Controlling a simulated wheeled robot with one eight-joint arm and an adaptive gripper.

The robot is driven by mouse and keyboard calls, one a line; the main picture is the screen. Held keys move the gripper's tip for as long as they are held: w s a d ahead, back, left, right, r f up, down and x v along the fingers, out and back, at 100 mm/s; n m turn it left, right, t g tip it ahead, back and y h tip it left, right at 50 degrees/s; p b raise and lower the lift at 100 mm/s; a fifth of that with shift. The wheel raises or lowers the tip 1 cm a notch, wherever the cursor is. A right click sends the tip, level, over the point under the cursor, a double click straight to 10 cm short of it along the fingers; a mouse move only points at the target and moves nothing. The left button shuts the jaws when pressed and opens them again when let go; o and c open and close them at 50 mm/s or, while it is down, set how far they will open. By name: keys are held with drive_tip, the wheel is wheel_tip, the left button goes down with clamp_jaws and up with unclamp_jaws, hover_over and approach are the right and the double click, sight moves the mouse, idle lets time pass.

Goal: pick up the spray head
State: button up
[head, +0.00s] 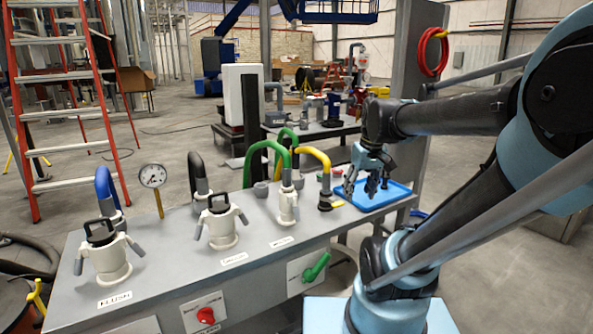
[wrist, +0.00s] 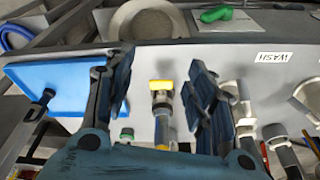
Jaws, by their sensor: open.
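I cannot tell for certain which thing is the spray head. A dark fitting with a flat yellow piece (head: 338,204) stands at the foot of the yellow hose (head: 318,155), left of the blue tray. In the wrist view the yellow piece (wrist: 161,85) shows between my fingers, apart from both. My gripper (head: 367,188) is open and empty above the blue tray's left part in the head view. It also shows in the wrist view (wrist: 160,95), its two dark fingers spread wide.
The blue tray (head: 400,193) lies at the bench's right end. A white fitting (head: 287,208) with a green hose stands left of the yellow hose. Several white fittings, a gauge (head: 153,177) and hoses line the grey bench. A green valve handle (head: 317,267) sits on its front.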

drive_tip(key=w+a+r+n+y, duration=0.1)
drive_tip(key=w+a+r+n, duration=0.25)
drive_tip(key=w+r, duration=0.35)
drive_tip(key=w+a+r+n+y, duration=0.1)
drive_tip(key=w+a+r+n, duration=0.1)
drive_tip(key=w+a+r, duration=0.5)
drive_tip(key=n+y, duration=0.1)
drive_tip(key=n, duration=0.2)
approach(297, 145)
drive_tip(key=x, duration=0.6)
drive_tip(key=shift+w+a, duration=0.3)
drive_tip(key=shift+d+x, duration=0.15)
drive_tip(key=shift+x, duration=1.35)
drive_tip(key=shift+d+x, duration=0.2)
drive_tip(key=shift+x, duration=1.25)
drive_tip(key=shift+f, duration=0.15)
clamp_jaws()
